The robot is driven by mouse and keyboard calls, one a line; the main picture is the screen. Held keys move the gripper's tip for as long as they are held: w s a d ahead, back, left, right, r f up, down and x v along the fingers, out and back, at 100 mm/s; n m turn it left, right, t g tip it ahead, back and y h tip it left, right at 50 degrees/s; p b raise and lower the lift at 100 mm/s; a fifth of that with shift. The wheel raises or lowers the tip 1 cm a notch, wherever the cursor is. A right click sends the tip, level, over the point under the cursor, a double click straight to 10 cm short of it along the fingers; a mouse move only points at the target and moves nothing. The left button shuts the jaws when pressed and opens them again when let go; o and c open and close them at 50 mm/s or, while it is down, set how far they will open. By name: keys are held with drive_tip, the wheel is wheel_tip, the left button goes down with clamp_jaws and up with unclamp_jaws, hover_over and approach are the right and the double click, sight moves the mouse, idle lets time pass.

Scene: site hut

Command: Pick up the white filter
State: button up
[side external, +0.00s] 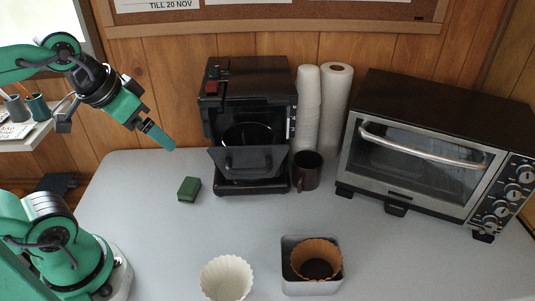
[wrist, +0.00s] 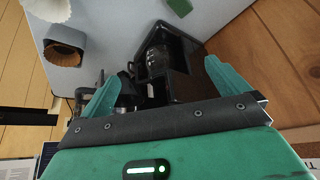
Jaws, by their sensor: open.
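The white filter (side external: 227,278) is a fluted paper cup standing on the grey table at the front, partly cut off by the lower edge of the side view. It also shows at the top left corner of the wrist view (wrist: 48,9). My gripper (wrist: 161,75) is open and empty, with its two green fingers spread apart. In the side view my gripper (side external: 163,140) is raised in the air at the left, behind and well above the white filter, not touching anything.
A brown filter (side external: 318,252) sits in a grey tin (side external: 291,286) right of the white one. A green sponge (side external: 189,188), black coffee maker (side external: 250,85), dark mug (side external: 307,171), stacked cups (side external: 307,100), paper roll (side external: 338,90) and toaster oven (side external: 430,150) stand farther back.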

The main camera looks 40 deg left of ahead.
wheel_tip(320, 180, up, 3)
drive_tip(key=m+g, duration=0.6)
drive_tip(key=m, duration=0.4)
hover_over(230, 293)
wheel_tip(230, 293, down, 22)
drive_tip(key=shift+r, duration=0.15)
drive_tip(key=shift+w, duration=0.1)
drive_tip(key=shift+s+a+f, duration=0.1)
drive_tip(key=shift+s+f, duration=0.1)
drive_tip(key=shift+f, duration=2.4)
